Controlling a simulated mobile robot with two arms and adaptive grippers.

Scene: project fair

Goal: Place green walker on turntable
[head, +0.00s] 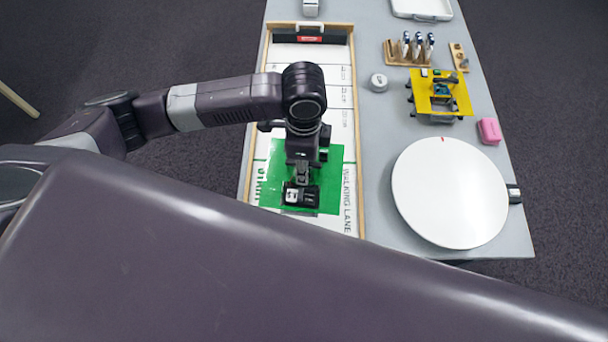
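The green walker (329,160) shows as a flat green plate with a black and white part on top, over the near end of the walking lane. Its legs are not visible, and I cannot tell whether it touches the lane. My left gripper (301,180) points down at the middle of this plate, at the black part. Its fingers are too small and dark to tell whether they are open or closed on it. The turntable (450,193) is a bare white disc with a red mark at its far edge, right of the lane. My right gripper is out of view.
The wood-framed walking lane (341,100) runs away from me. A yellow walker (458,97) stands beyond the turntable, near a pink block (489,131), a round white object (379,82) and a wooden rack (393,54) of tools. A white tray (422,13) lies farther back.

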